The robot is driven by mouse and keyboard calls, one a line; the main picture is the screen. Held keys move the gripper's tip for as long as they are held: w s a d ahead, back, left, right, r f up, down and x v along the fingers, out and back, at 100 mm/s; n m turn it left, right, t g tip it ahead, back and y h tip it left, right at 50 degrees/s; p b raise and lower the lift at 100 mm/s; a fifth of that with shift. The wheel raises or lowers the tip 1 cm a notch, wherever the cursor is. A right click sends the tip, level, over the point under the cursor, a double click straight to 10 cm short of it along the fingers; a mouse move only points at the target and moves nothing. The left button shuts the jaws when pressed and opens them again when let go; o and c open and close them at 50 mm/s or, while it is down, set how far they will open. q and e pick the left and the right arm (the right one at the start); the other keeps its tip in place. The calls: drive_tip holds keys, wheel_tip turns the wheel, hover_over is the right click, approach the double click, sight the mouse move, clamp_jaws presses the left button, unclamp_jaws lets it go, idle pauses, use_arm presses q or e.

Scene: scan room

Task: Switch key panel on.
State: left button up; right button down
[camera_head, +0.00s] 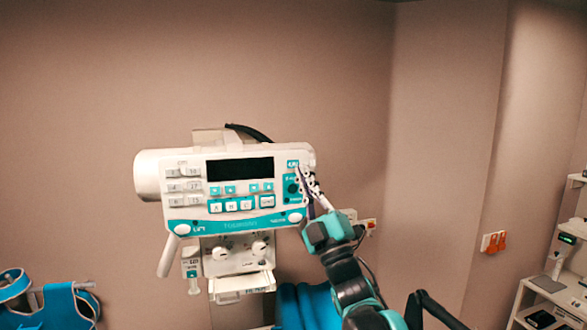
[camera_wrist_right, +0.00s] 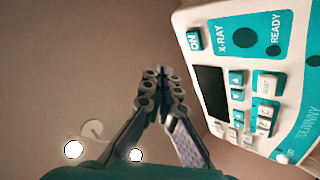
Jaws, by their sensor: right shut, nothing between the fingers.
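The key panel (camera_head: 240,240) is a white and teal control box on the wall with a dark display (camera_head: 240,169) and several keys. Its teal ON key (camera_head: 293,163) sits at the upper right of the face. In the right wrist view the ON key (camera_wrist_right: 194,40) is labelled and fully visible, beside the blank display (camera_wrist_right: 212,90). My right gripper (camera_head: 308,176) is shut and empty at the panel's right edge, just below and right of the ON key. In the wrist view its fingertips (camera_wrist_right: 161,80) appear left of the panel, apart from the key. My left gripper is not in view.
A white unit with knobs (camera_head: 238,252) hangs below the panel. Blue padded material (camera_head: 305,305) is beneath my right arm, and a blue garment-like item (camera_head: 62,305) is at lower left. A white shelf (camera_head: 550,295) stands at far right. The wall around the panel is mostly bare.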

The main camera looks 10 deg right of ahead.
sight(290, 154)
drive_tip(key=shift+w+a, duration=0.1)
drive_tip(key=shift+w, duration=2.1)
drive_tip(key=shift+w, duration=0.4)
drive_tip(key=shift+w, duration=0.4)
idle(0.3)
drive_tip(key=shift+s, duration=0.9)
drive_tip(key=shift+s+p, duration=0.3)
drive_tip(key=shift+s, duration=2.15)
